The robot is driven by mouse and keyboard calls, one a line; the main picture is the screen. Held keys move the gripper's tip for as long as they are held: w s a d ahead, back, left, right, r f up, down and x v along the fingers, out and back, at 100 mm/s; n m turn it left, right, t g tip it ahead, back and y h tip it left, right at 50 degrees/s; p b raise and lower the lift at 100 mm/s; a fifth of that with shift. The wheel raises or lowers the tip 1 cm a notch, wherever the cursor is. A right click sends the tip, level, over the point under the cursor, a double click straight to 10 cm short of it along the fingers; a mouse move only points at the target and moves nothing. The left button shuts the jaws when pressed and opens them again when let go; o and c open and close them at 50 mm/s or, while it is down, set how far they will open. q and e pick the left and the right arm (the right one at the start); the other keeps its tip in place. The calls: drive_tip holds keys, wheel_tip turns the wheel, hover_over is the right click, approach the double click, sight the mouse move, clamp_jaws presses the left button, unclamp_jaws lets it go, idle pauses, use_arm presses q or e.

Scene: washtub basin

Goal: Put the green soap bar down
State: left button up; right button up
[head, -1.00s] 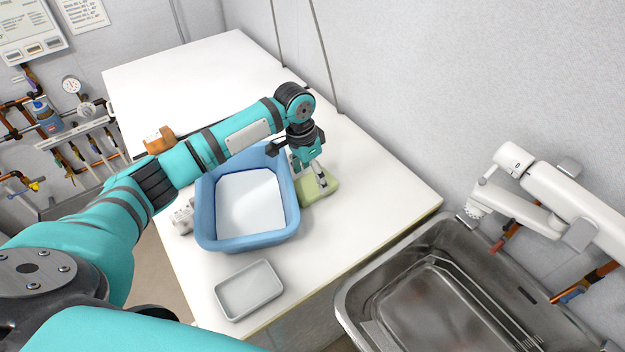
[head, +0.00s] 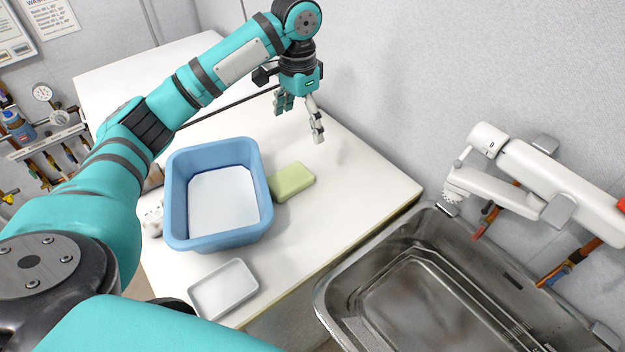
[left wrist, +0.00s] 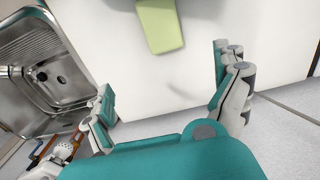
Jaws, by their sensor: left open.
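The green soap bar (head: 291,181) lies flat on the white counter, just right of the blue washtub (head: 219,239), close to its wall. My left gripper (head: 300,122) is raised above the counter behind the soap bar, open and empty, clear of it. In the left wrist view the soap bar (left wrist: 160,25) shows at the top, beyond the spread fingers of my left gripper (left wrist: 165,105). My right gripper is in neither view.
A grey-white tray (head: 223,289) lies near the counter's front edge. A small white object (head: 151,217) sits left of the tub. A steel sink (head: 440,290) and a white jointed arm-like fixture (head: 530,185) stand at the right. The counter (head: 345,205) right of the soap is free.

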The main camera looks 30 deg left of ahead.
use_arm(q)
drive_tip(key=p, duration=0.2)
hover_over(297, 173)
drive_tip(key=f, duration=1.1)
drive_tip(key=shift+d+f, duration=0.25)
drive_tip(key=shift+d, duration=0.05)
drive_tip(key=f, duration=0.3)
drive_tip(key=f+p, duration=0.1)
drive_tip(key=shift+a+f, duration=0.35)
drive_tip(key=shift+f, duration=0.4)
drive_tip(key=shift+c, duration=0.3)
